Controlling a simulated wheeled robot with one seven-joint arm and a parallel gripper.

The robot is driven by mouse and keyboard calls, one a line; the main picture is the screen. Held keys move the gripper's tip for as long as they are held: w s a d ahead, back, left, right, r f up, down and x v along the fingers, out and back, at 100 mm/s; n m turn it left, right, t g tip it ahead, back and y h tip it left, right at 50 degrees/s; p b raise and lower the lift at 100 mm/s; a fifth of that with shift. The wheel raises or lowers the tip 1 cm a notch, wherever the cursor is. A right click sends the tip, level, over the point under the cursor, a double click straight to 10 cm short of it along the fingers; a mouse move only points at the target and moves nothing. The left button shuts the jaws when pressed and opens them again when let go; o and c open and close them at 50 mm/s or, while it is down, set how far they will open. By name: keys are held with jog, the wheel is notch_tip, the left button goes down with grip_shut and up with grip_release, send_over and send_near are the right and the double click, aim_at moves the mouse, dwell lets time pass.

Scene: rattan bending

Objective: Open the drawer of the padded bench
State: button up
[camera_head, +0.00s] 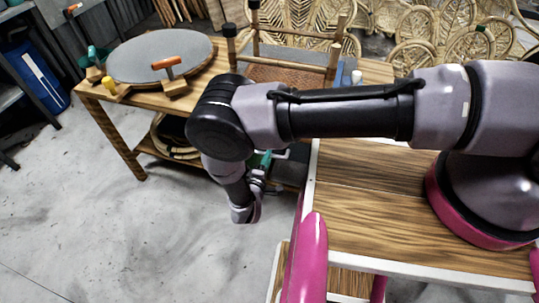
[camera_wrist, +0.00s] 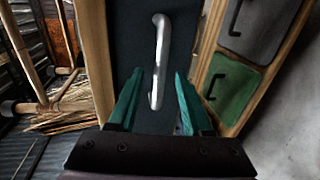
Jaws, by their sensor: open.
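The padded bench (camera_head: 118,112) is a wooden table with a grey round pad (camera_head: 160,55) on top, at the upper left of the head view. In the wrist view a dark drawer front (camera_wrist: 135,40) fills the middle, with a silver bar handle (camera_wrist: 160,45) that runs upright in the picture. My gripper (camera_wrist: 160,74) is open, its two green fingers on either side of the handle's lower part. I cannot tell if they touch it. In the head view my gripper (camera_head: 266,162) is beside the bench's front, and my arm hides most of the drawer.
Grey and green panels (camera_wrist: 233,90) with dark handles lie right of the drawer front. Clamps with orange and teal handles (camera_head: 168,65) and a wooden frame (camera_head: 290,45) stand on the bench. Rattan pieces fill the back. The grey floor (camera_head: 110,220) is clear in front.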

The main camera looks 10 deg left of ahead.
jog(key=shift+x, duration=1.45)
grip_shut()
dwell(0.3)
